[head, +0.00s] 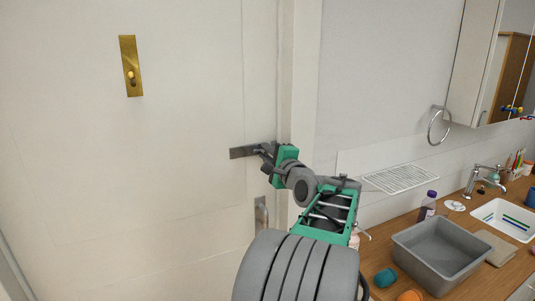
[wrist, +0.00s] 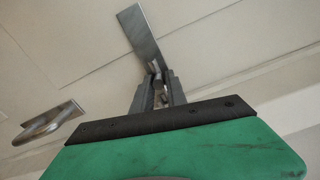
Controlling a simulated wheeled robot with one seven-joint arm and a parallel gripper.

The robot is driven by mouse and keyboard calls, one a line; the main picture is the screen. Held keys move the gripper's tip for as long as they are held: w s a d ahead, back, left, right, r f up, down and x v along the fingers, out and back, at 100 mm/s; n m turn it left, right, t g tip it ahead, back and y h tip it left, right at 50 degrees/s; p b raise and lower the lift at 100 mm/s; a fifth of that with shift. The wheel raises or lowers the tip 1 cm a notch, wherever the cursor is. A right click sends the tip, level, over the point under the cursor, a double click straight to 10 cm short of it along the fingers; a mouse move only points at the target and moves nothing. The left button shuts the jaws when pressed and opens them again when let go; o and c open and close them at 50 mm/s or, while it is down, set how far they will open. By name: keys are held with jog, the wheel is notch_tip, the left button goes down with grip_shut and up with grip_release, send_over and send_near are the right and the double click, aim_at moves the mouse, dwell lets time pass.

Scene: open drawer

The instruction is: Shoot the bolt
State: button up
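The bolt (head: 241,153) is a flat grey metal plate on the cream door, near its right edge by the frame. It also shows in the wrist view (wrist: 140,35), running up from my fingertips. My gripper (head: 266,155) is at the bolt's right end. In the wrist view my gripper's two grey fingers (wrist: 158,82) stand close together, one on each side of a small metal knob (wrist: 157,70) of the bolt. I cannot tell whether they press on it. The far end of the bolt toward the frame is hidden by my gripper.
A metal door handle (head: 261,213) sits below the bolt; it shows at the left of the wrist view (wrist: 50,122). A brass lock plate (head: 131,65) is higher on the door. At right, a wooden counter (head: 385,258) holds a grey basin (head: 440,252) and a sink (head: 505,216).

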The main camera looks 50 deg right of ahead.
jog(key=shift+o, duration=0.8)
jog(key=shift+d, duration=0.1)
jog(key=shift+o, duration=0.6)
jog(key=b+v, duration=0.2)
jog(key=v, duration=0.6)
jog(key=shift+w, duration=0.1)
